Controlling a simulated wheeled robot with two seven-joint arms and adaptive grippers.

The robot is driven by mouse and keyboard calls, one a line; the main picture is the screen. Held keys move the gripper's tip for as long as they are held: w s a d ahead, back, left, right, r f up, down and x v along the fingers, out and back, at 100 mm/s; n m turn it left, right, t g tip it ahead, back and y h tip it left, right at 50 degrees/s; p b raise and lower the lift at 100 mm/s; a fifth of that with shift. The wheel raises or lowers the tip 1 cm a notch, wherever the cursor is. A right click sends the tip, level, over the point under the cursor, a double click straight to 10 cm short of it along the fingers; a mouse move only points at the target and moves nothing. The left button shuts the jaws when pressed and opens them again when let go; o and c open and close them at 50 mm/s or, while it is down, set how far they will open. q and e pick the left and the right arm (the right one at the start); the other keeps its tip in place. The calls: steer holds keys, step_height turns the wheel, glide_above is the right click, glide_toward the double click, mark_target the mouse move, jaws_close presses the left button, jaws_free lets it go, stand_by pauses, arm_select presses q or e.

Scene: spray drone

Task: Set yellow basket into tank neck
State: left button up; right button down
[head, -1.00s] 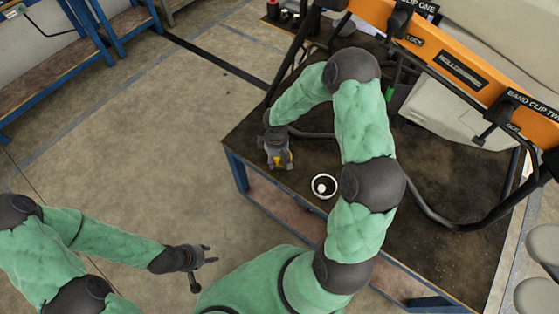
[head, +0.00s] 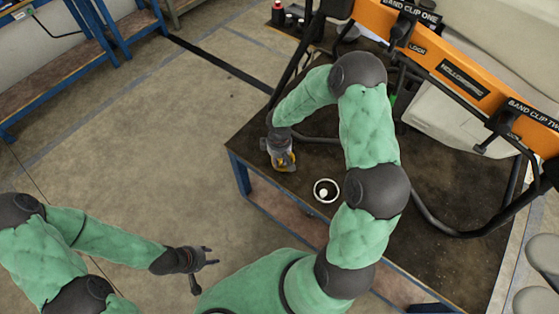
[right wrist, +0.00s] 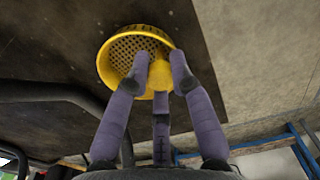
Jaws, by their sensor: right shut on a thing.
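The yellow basket (right wrist: 118,62) has a perforated inside and a ribbed rim, and its open side faces the camera in the right wrist view. In the head view only a little of it shows (head: 285,162). My right gripper (right wrist: 160,72) has its three purple fingers shut on the basket's near side, over the dark table's left part. I cannot tell whether the basket touches the table. My left gripper (head: 206,262) is open and empty, away from the table at the lower left. I cannot make out the tank neck; my right arm covers part of the table.
A small white-rimmed round cup (head: 326,190) stands on the dark table (head: 440,220), near the basket. An orange beam (head: 455,75) with black tubes spans the upper right, above a pale body (head: 437,120). Dark bottles (head: 290,18) stand at the back. The floor at left is clear.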

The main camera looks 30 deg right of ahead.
steer(key=s+a+r+p, duration=0.4)
steer(key=s+a+r, duration=0.55)
steer(key=r, duration=0.25)
steer(key=w+r+m, duration=0.3)
steer(key=w+m, duration=0.2)
steer(key=w, duration=0.5)
steer(key=s+a+f+n, duration=0.1)
steer(key=s+f+n, duration=0.2)
steer(key=s, duration=0.6)
steer(key=shift+s+f+n, duration=0.25)
steer(key=shift+s+n, duration=0.05)
steer(key=shift+n, duration=0.7)
